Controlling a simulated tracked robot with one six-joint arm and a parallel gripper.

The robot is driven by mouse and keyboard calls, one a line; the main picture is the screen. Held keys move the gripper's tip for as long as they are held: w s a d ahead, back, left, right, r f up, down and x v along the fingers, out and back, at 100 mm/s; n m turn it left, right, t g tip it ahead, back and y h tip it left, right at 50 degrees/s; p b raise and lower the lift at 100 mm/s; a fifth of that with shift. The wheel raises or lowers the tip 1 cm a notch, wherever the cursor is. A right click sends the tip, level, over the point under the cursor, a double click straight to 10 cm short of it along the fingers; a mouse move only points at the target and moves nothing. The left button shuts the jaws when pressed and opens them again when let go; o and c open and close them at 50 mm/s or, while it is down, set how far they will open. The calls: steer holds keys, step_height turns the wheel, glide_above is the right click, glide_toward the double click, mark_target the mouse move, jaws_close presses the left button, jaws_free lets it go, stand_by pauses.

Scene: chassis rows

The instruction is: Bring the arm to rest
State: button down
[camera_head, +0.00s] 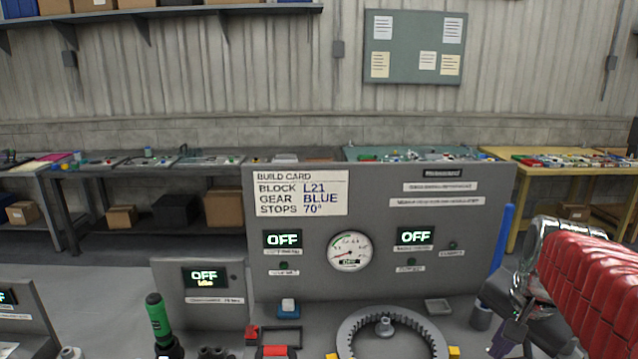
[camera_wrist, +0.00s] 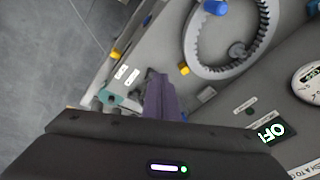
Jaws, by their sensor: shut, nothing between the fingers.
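My gripper (camera_head: 505,341) is at the lower right of the head view, below the metal joint of my red-sleeved arm. In the wrist view its purple fingers (camera_wrist: 162,97) are together with nothing between them, over the panel's edge area. The large toothed ring (camera_head: 393,334) lies on the bench left of my gripper, with a small grey post inside it. The ring also shows in the wrist view (camera_wrist: 189,46), apart from my fingers.
The grey panel (camera_head: 440,270) with a gauge (camera_head: 350,251), OFF displays and a build card (camera_head: 300,193) stands behind the ring. A blue upright bar (camera_head: 502,238) is at its right edge. A green-handled tool (camera_head: 158,318) stands at left. Open floor shows in the wrist view (camera_wrist: 45,50).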

steer(key=s+a+n, duration=0.2)
steer(key=a+n, duration=0.2)
steer(key=a, duration=0.2)
steer(key=s+a+f+n+t, duration=0.1)
steer(key=s+a+n, duration=0.2)
steer(key=a, duration=0.3)
steer(key=s+a+f+n+t+y, duration=0.1)
steer(key=s+a+n, duration=0.2)
steer(key=a+n, duration=0.2)
steer(key=shift+a, duration=1)
